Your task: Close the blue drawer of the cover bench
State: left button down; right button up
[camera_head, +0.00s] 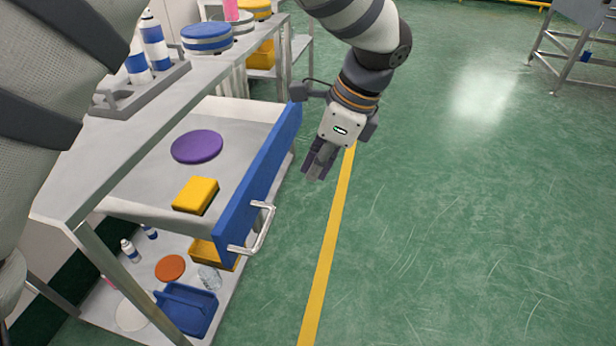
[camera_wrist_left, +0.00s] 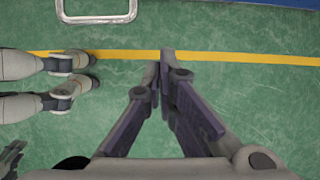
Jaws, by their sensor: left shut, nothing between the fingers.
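The blue drawer (camera_head: 270,172) of the cover bench (camera_head: 155,125) is pulled out, with its inside showing below the bench top. Its pale metal handle (camera_head: 262,230) is on the near part of the blue front. The handle also shows at the top left of the left wrist view (camera_wrist_left: 97,18), with a strip of the blue front at the top right. My left gripper (camera_head: 316,172) is shut and empty. It hangs on the aisle side of the drawer front, right of its far part and apart from the handle.
In the drawer lie a purple disc (camera_head: 197,147) and a yellow block (camera_head: 196,195). A rack with cans (camera_head: 140,88) stands on the bench top. A blue basket (camera_head: 186,309) is on the lower shelf. The green floor (camera_head: 450,220) to the right is clear, with a yellow line.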

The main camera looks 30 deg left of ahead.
pick_arm(q)
jog(key=s+a+f, duration=0.2)
jog(key=a+f, duration=0.4)
jog(key=a, duration=0.1)
jog(key=shift+a+f, duration=0.25)
jog(key=shift+f, duration=0.15)
pick_arm(e)
jog(key=shift+d+r, duration=0.1)
jog(key=shift+r, duration=0.15)
pick_arm(q)
jog(key=shift+w, duration=0.1)
pick_arm(e)
jog(key=shift+s, duration=0.1)
